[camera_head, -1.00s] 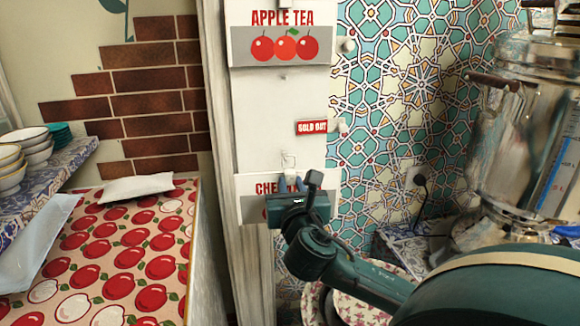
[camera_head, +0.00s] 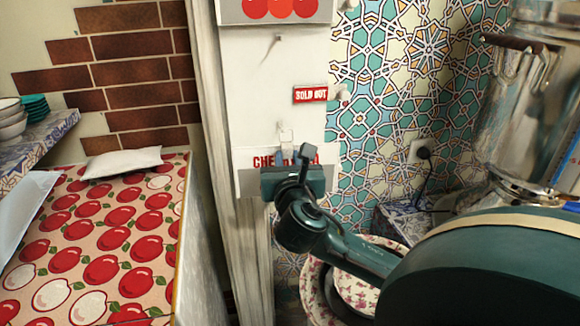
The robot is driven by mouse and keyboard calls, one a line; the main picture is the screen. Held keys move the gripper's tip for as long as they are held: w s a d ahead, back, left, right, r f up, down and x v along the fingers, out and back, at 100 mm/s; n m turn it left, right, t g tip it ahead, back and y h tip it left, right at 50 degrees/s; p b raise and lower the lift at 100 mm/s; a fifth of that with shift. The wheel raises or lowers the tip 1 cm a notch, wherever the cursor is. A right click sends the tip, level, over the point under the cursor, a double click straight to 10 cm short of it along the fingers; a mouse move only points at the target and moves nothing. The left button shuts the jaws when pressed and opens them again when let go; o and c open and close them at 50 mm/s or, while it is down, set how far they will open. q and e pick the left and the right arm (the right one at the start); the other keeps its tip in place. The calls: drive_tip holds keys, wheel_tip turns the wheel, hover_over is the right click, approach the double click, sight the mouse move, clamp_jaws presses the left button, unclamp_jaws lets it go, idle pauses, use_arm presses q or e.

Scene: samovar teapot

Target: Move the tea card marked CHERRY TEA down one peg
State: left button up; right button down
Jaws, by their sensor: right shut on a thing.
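The tea card marked CHERRY TEA (camera_head: 246,174) is against the white board (camera_head: 252,110), mostly hidden behind my right gripper. A small pale clip or hanger (camera_head: 287,138) shows just above the card. A bare peg (camera_head: 278,39) sticks out of the board higher up, below the apple card (camera_head: 280,12). I cannot tell whether the cherry card hangs on a peg. My left gripper is not in view.
A small red SOLD OUT sign (camera_head: 311,94) hangs at the board's right edge. A metal samovar (camera_head: 525,120) stands at the right. A floral bowl (camera_head: 385,300) is below my right arm. A counter with an apple-print cloth (camera_head: 90,245) is at the left.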

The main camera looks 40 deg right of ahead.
drive_tip(key=shift+b+x, duration=0.35)
drive_tip(key=shift+x, duration=0.5)
drive_tip(key=shift+w+d+f, duration=0.15)
drive_tip(key=shift+w, duration=0.35)
drive_tip(key=shift+b+x, duration=0.5)
drive_tip(key=shift+x, duration=0.25)
drive_tip(key=shift+w, duration=0.25)
drive_tip(key=shift+w+d+f+p, duration=0.25)
drive_tip(key=shift+w+f+p, duration=0.1)
drive_tip(key=shift+p, duration=0.1)
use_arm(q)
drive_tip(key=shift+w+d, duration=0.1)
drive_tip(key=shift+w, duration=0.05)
use_arm(e)
drive_tip(key=shift+f, duration=0.1)
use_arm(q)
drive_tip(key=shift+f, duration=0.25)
